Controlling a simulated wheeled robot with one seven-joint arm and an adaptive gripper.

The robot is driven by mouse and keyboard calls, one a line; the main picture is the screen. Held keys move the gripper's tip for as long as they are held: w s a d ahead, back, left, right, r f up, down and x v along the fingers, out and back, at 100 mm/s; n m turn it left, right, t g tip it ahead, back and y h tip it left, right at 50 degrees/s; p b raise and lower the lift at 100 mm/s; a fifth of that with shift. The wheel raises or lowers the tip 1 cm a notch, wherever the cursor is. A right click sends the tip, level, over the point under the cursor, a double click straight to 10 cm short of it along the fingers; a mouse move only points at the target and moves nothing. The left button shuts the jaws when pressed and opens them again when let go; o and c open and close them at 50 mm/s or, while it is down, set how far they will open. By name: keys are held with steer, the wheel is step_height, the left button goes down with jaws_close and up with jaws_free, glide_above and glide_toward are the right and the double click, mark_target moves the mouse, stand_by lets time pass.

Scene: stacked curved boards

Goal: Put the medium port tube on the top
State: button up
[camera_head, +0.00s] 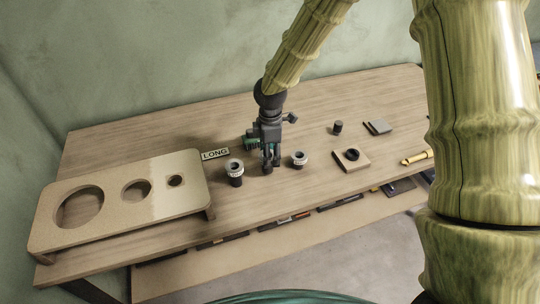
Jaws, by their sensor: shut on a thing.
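My gripper (270,166) is above the middle of the wooden table, pointing down, with its fingers close together on a small dark thing. The fingers mostly hide that thing, and I cannot tell whether it is the medium port tube. A dark tube with a pale ringed top (235,168) stands upright just left of the gripper. A shorter ringed tube (300,159) stands just right of it. The gripper looks apart from both.
A LONG label (215,154) lies beside the board on the table (190,122). A square block with a dark round opening (351,159), a small black cylinder (338,127), a grey flat block (378,127) and a yellow tool (416,157) are at the right. The back is clear.

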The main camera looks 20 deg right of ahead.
steer(key=shift+f+p, duration=0.3)
steer(key=shift+f, duration=0.75)
steer(key=shift+f, duration=0.15)
steer(key=o, duration=1.1)
step_height(320, 180, up, 12)
steer(key=b, duration=0.2)
steer(key=shift+b, duration=0.3)
